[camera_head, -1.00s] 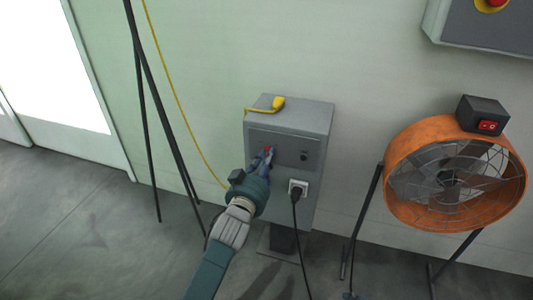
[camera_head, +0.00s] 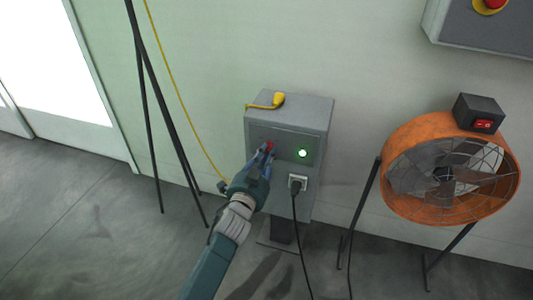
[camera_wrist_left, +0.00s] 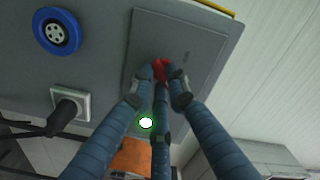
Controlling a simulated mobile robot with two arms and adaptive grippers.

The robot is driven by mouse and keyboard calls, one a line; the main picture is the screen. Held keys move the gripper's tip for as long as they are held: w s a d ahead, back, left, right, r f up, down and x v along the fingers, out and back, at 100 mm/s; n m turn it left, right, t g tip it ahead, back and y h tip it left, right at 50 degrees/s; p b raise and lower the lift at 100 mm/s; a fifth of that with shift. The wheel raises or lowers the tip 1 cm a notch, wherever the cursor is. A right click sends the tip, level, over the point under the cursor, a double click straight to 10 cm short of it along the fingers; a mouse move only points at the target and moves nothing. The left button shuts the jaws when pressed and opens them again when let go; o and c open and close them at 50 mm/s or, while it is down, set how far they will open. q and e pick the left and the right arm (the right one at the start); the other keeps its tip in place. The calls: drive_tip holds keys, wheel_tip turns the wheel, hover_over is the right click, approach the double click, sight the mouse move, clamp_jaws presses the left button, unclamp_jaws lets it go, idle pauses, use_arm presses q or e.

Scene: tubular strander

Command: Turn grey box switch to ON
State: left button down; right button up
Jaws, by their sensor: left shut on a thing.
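The grey box (camera_head: 318,118) stands against the wall on a dark post. On its front panel is a red switch (camera_head: 270,146), which also shows in the left wrist view (camera_wrist_left: 160,68), partly hidden by my fingers. A round indicator lamp (camera_head: 302,153) to the right of the switch glows green; it also shows in the left wrist view (camera_wrist_left: 146,123). My left gripper (camera_head: 264,154) is at the panel with its fingers closed around the red switch. My right gripper is not in view.
A black plug (camera_head: 296,187) sits in the box's socket below the lamp. A yellow plug (camera_head: 278,99) lies on top of the box. An orange fan (camera_head: 400,200) stands to the right, and dark stand legs (camera_head: 150,110) to the left. A blue round socket (camera_wrist_left: 57,32) shows in the wrist view.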

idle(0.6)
use_arm(q)
drive_tip(key=c, duration=1.7)
unclamp_jaws()
drive_tip(key=v, duration=1.2)
